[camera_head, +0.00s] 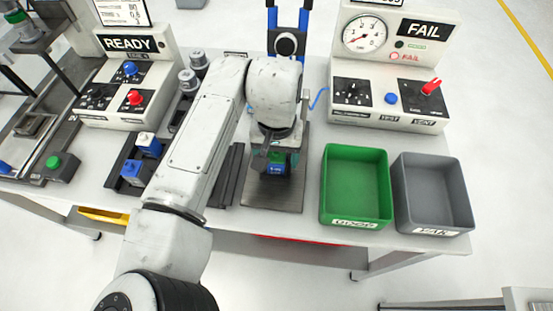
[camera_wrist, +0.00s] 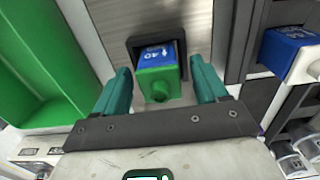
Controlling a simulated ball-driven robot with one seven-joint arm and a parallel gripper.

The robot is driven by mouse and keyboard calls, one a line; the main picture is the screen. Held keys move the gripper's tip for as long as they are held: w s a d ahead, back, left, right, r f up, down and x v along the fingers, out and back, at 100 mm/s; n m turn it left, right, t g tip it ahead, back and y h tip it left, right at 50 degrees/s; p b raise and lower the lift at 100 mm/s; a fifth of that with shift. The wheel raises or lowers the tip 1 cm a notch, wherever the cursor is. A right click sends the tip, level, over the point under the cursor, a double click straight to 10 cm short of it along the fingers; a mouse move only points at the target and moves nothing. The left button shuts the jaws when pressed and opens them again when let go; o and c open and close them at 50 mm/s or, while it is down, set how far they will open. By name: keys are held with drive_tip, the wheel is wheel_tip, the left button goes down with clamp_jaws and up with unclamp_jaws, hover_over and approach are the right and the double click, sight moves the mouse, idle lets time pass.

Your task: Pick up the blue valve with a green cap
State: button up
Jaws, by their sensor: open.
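The blue valve with a green cap (camera_wrist: 156,72) sits in a dark square holder (camera_wrist: 181,47) on a metal plate. In the head view the valve (camera_head: 277,168) shows in part below the end of my arm. My gripper (camera_wrist: 160,88) has teal fingers, open, one on each side of the valve in the wrist view. The fingers look apart from it, with gaps on both sides. In the head view my gripper (camera_head: 276,157) is over the plate, and its fingers are partly hidden by the wrist.
A green bin (camera_head: 356,186) and a grey bin (camera_head: 433,194) stand to the right. Two blue valves with white parts (camera_head: 149,145) stand in a rack at left. A gauge panel marked FAIL (camera_head: 392,65) and a READY panel (camera_head: 128,76) stand behind.

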drive_tip(key=shift+c, duration=0.2)
drive_tip(key=c, duration=1)
drive_tip(key=shift+c, duration=0.2)
drive_tip(key=shift+r, duration=0.45)
wheel_tip(320, 180, up, 2)
drive_tip(key=shift+r, duration=0.15)
drive_tip(key=s+a+r+b, duration=0.2)
drive_tip(key=s+r, duration=0.8)
drive_tip(key=s, duration=0.3)
drive_tip(key=shift+s, duration=0.4)
